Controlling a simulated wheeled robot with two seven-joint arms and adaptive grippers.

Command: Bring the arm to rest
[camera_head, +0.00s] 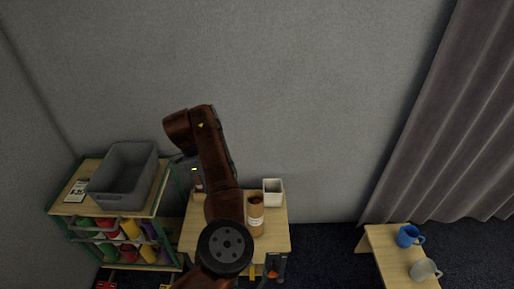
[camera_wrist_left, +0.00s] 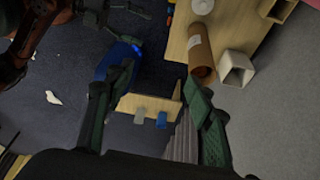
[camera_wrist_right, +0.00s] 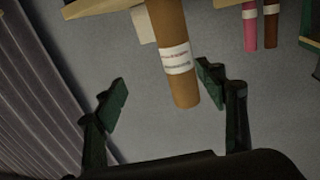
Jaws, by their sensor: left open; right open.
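My right gripper (camera_head: 274,264) is low at the front edge of the middle table (camera_head: 277,240). In the right wrist view its two fingers (camera_wrist_right: 162,82) are apart, with nothing held. A brown cylinder with a white label (camera_wrist_right: 172,55) shows beyond and between them; it stands on the table in the head view (camera_head: 255,218). My left arm rises across the middle of the head view, and its gripper is hard to make out there. In the left wrist view the left gripper (camera_wrist_left: 160,82) is open and empty, above floor and furniture.
A white square container (camera_head: 273,192) stands behind the cylinder. At left, a grey bin (camera_head: 125,175) sits on a shelf with coloured items below. At right, a small table (camera_head: 385,255) holds a blue mug (camera_head: 408,236) and a grey mug (camera_head: 424,270). A curtain hangs at right.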

